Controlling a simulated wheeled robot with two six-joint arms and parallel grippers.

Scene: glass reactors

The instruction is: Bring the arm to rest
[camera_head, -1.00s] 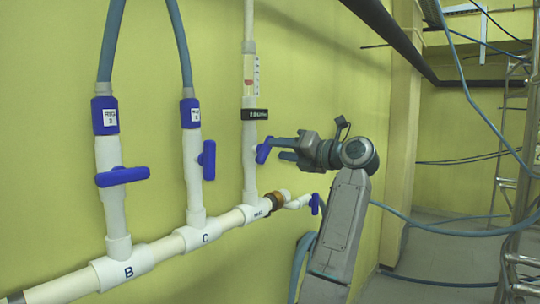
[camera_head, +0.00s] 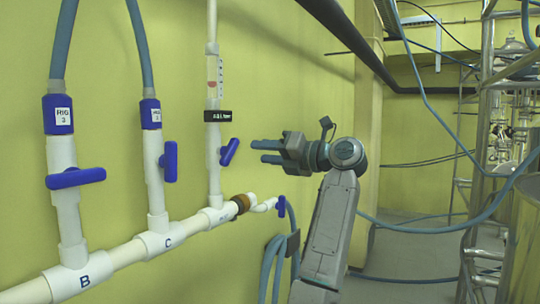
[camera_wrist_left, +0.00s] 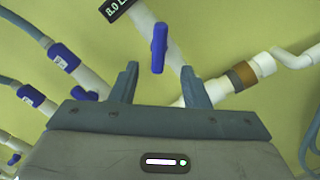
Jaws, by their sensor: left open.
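My left gripper (camera_head: 266,152) is open and empty, pointing left toward the wall pipes. A gap shows between its fingertips and the blue valve handle (camera_head: 229,152) on the third upright pipe (camera_head: 214,175). In the left wrist view, the two fingers (camera_wrist_left: 160,85) stand apart, and the blue handle (camera_wrist_left: 158,46) appears beyond and between them. My left arm (camera_head: 335,220) rises from the bottom of the head view and bends at the wrist. My right gripper is not in view.
White pipes marked B (camera_head: 83,279) and C (camera_head: 167,239) carry blue handles and blue hoses. A small blue valve (camera_head: 281,206) sits at the pipe's end. Hoses and a metal frame (camera_head: 475,200) stand at right. Open floor (camera_head: 400,245) shows between.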

